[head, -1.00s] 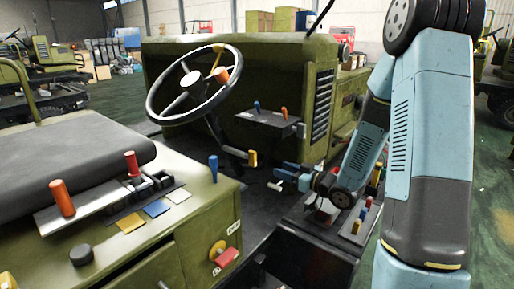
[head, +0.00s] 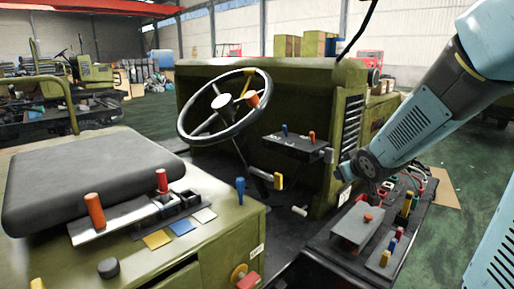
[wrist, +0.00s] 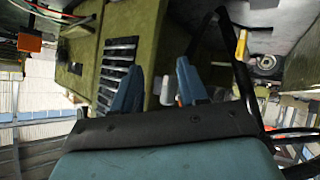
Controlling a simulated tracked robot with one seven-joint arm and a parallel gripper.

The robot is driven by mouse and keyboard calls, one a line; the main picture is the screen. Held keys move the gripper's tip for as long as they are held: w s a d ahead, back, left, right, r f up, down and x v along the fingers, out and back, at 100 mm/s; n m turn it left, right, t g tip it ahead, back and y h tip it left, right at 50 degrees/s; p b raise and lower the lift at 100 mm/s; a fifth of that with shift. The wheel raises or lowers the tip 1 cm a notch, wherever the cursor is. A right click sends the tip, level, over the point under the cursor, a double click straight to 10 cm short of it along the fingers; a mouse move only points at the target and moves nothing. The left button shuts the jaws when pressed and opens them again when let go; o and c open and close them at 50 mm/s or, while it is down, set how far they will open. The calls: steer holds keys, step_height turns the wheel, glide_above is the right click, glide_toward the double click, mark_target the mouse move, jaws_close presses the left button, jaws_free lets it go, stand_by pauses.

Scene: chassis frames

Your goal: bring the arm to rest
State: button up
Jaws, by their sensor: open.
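My gripper (wrist: 157,88) shows in the wrist view as two blue fingers, spread apart with nothing held between them. Behind them are a green panel with dark vent slats (wrist: 116,72) and a yellow lever handle (wrist: 241,46), seen at a turned angle. In the head view my pale blue arm reaches in from the right. Its lower end is beside the vented green cowl, above the right console (head: 330,245). I cannot make out the fingers in the head view.
The steering wheel (head: 224,104) and a small lever panel (head: 292,146) are left of my arm. The right console carries a grey box with an orange knob (head: 368,217) and several coloured levers. A black seat (head: 85,180) and lever plate stand at left.

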steer(key=s+a+r+m+g, duration=0.1)
steer(key=s+r+m+g, duration=0.1)
steer(key=s, duration=1)
steer(key=s+a+r+m+g, duration=0.1)
steer(key=s+r+m+g, duration=0.1)
steer(key=s, duration=1.1)
step_height(320, 180, up, 3)
steer(key=shift+a+f+m+g, duration=0.1)
steer(key=shift+a+m+g, duration=0.2)
steer(key=shift+g, duration=0.5)
